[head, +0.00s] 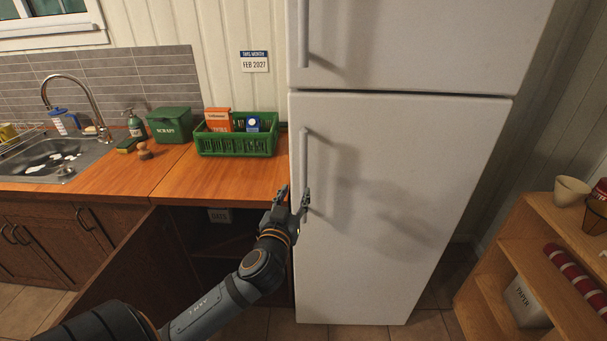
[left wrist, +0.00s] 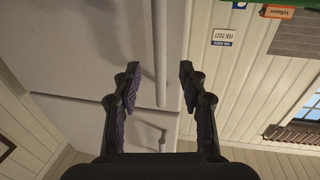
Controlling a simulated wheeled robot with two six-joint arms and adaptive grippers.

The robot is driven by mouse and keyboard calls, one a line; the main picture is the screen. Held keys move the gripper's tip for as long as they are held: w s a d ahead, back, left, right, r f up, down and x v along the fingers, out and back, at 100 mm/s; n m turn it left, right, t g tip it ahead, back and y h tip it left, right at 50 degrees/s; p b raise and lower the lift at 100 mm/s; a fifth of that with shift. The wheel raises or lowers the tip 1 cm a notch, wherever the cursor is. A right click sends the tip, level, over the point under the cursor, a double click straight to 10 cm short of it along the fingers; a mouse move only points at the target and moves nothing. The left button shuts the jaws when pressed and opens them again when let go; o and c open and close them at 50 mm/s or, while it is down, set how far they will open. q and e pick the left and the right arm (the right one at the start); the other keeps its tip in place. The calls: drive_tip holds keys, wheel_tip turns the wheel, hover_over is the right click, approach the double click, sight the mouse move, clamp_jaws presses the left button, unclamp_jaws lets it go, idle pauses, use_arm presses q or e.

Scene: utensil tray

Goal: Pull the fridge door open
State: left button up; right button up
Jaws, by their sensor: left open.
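The white fridge (head: 400,170) stands at the centre right with its upper door (head: 410,45) and lower door (head: 390,230) both closed. A vertical bar handle (head: 304,150) runs along the left edge of the lower door. My left gripper (head: 294,195) is open at the lower part of this handle. In the left wrist view the handle (left wrist: 161,50) shows between the two spread fingers of the left gripper (left wrist: 159,72). I cannot tell whether either finger touches it. The upper door has its own handle (head: 303,30). My right gripper is not in view.
Left of the fridge, a wooden counter (head: 215,178) holds a green basket (head: 235,146) and a green scraps box (head: 170,125). An open cabinet (head: 205,240) lies below it. A wooden shelf (head: 540,235) stands at the right, with floor between it and the fridge.

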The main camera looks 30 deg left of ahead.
sight(303, 176)
use_arm(q)
drive_tip(key=p+x, duration=0.2)
drive_tip(key=x, duration=0.7)
drive_tip(key=shift+w, duration=0.15)
drive_tip(key=shift+w+a+p, duration=0.2)
drive_tip(key=shift+w+p, duration=0.1)
drive_tip(key=shift+w, duration=0.1)
drive_tip(key=shift+f, duration=0.1)
drive_tip(key=shift+c, duration=0.5)
clamp_jaws()
drive_tip(key=shift+f, duration=0.1)
